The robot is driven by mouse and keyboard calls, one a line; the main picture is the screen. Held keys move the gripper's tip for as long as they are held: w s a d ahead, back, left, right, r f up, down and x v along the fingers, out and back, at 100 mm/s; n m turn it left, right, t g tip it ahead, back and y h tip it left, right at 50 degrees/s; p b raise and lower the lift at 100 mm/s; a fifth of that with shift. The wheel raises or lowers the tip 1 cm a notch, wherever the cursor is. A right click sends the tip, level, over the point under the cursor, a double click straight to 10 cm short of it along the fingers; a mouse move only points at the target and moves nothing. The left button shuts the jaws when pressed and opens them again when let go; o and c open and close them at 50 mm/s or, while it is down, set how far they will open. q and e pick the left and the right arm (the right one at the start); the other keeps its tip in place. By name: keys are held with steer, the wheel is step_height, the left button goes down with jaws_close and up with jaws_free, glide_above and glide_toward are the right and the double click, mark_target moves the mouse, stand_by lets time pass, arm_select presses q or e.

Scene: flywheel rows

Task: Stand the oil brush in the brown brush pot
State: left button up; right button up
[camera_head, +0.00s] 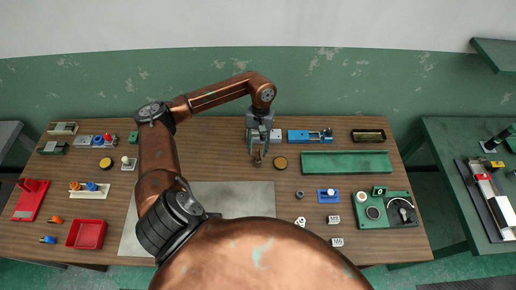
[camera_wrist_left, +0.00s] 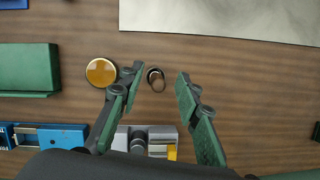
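My left gripper (camera_head: 257,156) points down over the middle of the table, with its fingers apart. In the left wrist view, a small dark round item (camera_wrist_left: 155,79) with a ring-like rim lies in the gap between the open fingers (camera_wrist_left: 156,76). It looks like a small pot or an upright thing seen from above; I cannot tell which, nor whether a finger touches it. In the head view the fingers mostly hide it. I cannot make out the oil brush or the brown brush pot for sure. My right gripper is not in view.
An amber disc (camera_wrist_left: 101,72) lies close beside one finger. A grey fixture (camera_wrist_left: 147,140) and a blue vise-like tool (camera_head: 310,136) stand behind. A green tray (camera_head: 346,162) is to the right. A grey mat (camera_head: 240,200) lies in front. A red bin (camera_head: 87,234) is at front left.

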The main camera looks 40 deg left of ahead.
arm_select(q)
steer(key=v, duration=1.2)
steer(key=shift+w, duration=0.1)
stand_by(0.6)
